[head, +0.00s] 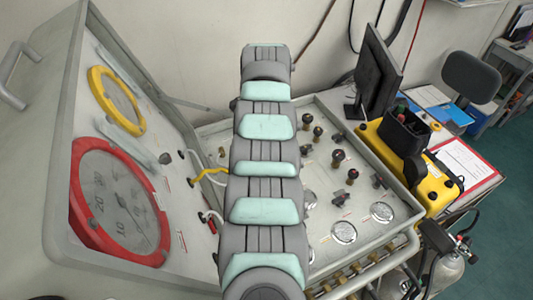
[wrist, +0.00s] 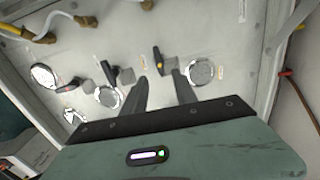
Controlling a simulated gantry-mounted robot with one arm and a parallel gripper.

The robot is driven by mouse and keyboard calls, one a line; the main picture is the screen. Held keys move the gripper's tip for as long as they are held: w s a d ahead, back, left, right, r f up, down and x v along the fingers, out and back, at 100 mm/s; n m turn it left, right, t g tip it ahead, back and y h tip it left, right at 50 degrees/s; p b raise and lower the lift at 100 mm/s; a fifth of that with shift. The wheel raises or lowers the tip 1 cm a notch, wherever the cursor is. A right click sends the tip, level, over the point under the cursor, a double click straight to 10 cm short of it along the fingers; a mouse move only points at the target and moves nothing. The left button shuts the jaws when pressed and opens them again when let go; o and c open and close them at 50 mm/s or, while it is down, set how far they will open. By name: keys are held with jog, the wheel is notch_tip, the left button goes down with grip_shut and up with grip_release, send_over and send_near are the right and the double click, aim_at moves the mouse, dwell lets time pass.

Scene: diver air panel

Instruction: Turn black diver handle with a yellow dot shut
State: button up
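In the wrist view, a small black handle with a yellow spot near its upper end (wrist: 158,58) stands on the pale panel (wrist: 190,25) beside a grey block. My gripper (wrist: 161,77) is open, with its two dark fingers spread. The handle shows just beyond the fingertips, in line with the gap between them. I cannot tell whether either finger touches it. A second black handle (wrist: 108,72) with a grey block lies left of the fingers. In the head view my own arm covers my gripper and part of the panel.
Round gauges sit left (wrist: 108,97) and right (wrist: 200,72) of my fingers. In the head view, several dark knobs (head: 338,157) stand up from the panel. A lid with a red-rimmed gauge (head: 82,215) rises at left. A yellow case (head: 437,185) is at right.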

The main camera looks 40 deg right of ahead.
jog(key=shift+r, duration=2.35)
